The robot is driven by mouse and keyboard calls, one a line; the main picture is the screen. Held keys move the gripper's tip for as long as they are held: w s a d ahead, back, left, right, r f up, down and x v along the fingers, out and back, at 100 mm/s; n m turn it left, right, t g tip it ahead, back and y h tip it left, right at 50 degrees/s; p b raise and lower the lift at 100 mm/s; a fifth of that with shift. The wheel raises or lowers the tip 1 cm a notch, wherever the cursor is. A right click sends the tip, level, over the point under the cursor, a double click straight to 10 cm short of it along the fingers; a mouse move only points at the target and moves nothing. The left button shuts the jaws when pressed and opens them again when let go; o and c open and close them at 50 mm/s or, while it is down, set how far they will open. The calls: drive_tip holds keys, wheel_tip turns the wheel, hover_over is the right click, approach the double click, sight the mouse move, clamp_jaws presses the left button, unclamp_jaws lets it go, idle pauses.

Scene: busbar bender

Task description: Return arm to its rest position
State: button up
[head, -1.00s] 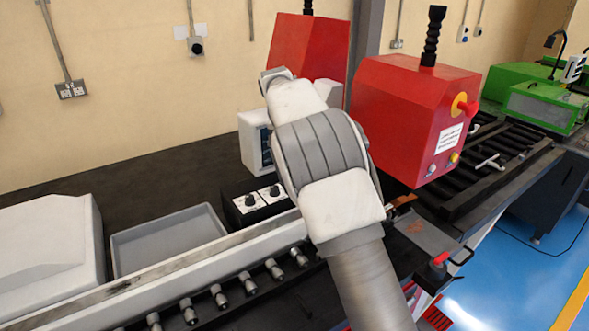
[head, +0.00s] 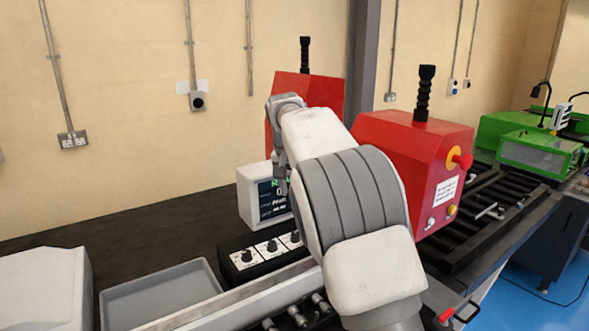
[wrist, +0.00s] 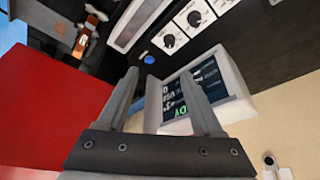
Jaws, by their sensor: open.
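My gripper (wrist: 159,75) is open and empty in the wrist view, its two dark fingers apart. Beyond the fingers is the white display unit (wrist: 228,88) with a dark lit screen; I cannot tell the distance between them. In the head view my arm rises from the lower right, bent over the bench, and hides most of the gripper. The display unit (head: 250,197) stands just left of the arm there, its screen partly covered. The red machine with a yellow-ringed red button (head: 400,150) stands right of the arm.
A black box with white dials (head: 240,268) sits below the display. A grey tray (head: 160,295) and a white housing (head: 40,285) are at left. A second red housing (head: 320,92) is behind the arm. A green machine (head: 540,152) stands far right. Open space lies above the bench.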

drive_tip(key=s+d+r+n+y, duration=0.1)
drive_tip(key=s+d+r, duration=0.2)
drive_tip(key=s+d, duration=0.45)
drive_tip(key=s+d+r+y, duration=0.1)
drive_tip(key=s+d+r, duration=0.3)
drive_tip(key=s, duration=0.7)
drive_tip(key=s+d+f+n, duration=0.1)
drive_tip(key=s+f, duration=0.1)
drive_tip(key=s, duration=0.5)
drive_tip(key=s+d+f+n+t, duration=0.1)
drive_tip(key=s+f, duration=0.2)
drive_tip(key=s, duration=0.4)
drive_tip(key=s+d+f, duration=0.1)
drive_tip(key=s+f, duration=0.2)
drive_tip(key=s, duration=0.5)
drive_tip(key=shift+d+f+n+h, duration=0.25)
drive_tip(key=shift+n+h, duration=0.15)
